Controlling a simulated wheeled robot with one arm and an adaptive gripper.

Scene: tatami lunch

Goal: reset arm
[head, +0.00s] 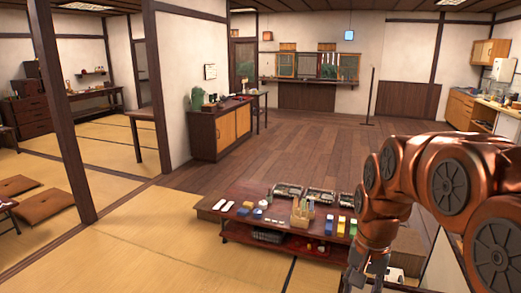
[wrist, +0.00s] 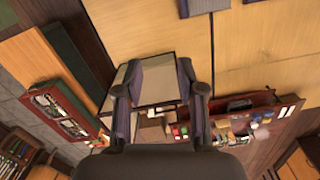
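My copper-coloured arm (head: 440,190) arches in from the right edge of the head view and bends down. My gripper (head: 372,280) hangs at its end at the bottom of that view, partly cut off, right of the low table. In the wrist view my gripper (wrist: 160,78) has its two dark fingers spread apart. Nothing is held between them; the room shows through the gap.
A low reddish table (head: 240,229) with small boxes, trays and a wooden holder stands left of my gripper. A cabinet (head: 222,133) stands farther back, and a wooden post (head: 62,110) rises at left. The wooden floor (head: 300,150) beyond the table is clear.

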